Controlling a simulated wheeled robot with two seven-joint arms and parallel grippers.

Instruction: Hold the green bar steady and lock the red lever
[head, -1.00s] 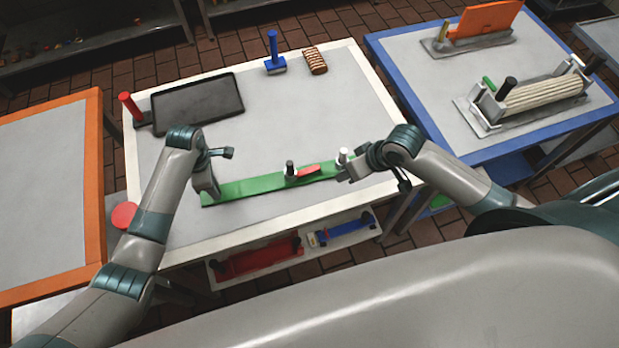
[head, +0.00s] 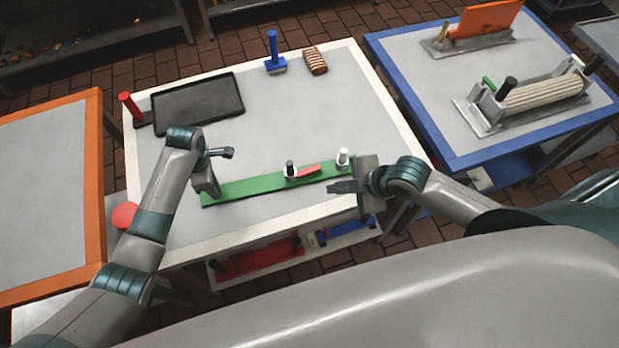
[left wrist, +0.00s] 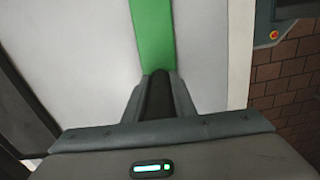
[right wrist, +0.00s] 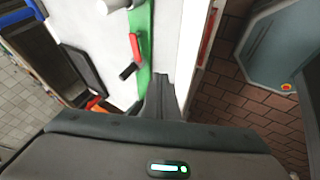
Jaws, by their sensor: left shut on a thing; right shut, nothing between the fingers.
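The green bar (head: 240,188) lies across the front of the white-edged table. My left gripper (head: 212,190) is shut at its left end; in the left wrist view a dark piece sits between the fingers (left wrist: 158,92) and the green bar (left wrist: 153,35) runs away from them. The red lever (head: 308,170) lies on the bar beside a black knob (head: 290,169), with a white knob (head: 343,157) further right. My right gripper (head: 334,187) is shut and empty, just in front of the bar's right part. The red lever also shows in the right wrist view (right wrist: 136,46).
A black tray (head: 198,101), a red-handled tool (head: 130,107), a blue-handled tool (head: 274,55) and a brown striped bar (head: 315,61) stand at the table's back. A shelf below holds red and blue parts (head: 255,262). The middle of the table is clear.

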